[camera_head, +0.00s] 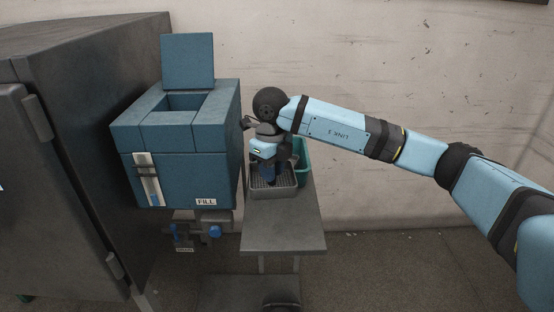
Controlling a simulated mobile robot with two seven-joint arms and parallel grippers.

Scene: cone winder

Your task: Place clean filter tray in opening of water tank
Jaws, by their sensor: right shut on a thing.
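The blue water tank (180,180) stands at left centre, with its lid (188,61) raised upright at the back. A rectangular opening (183,103) shows in its top. My right gripper (267,165) points down over a shallow grey perforated tray (287,191) on a small table, right of the tank. It is shut on a dark blue piece (268,174), which looks like the filter tray. The gripper hides most of this piece, and I cannot tell if it touches the grey tray. My left gripper is not in view.
A teal bin (303,165) stands behind the grey tray. The front of the small grey table (283,232) is clear. A valve with a blue knob (214,231) hangs under the tank. A large dark cabinet (75,130) fills the left side; a wall stands behind.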

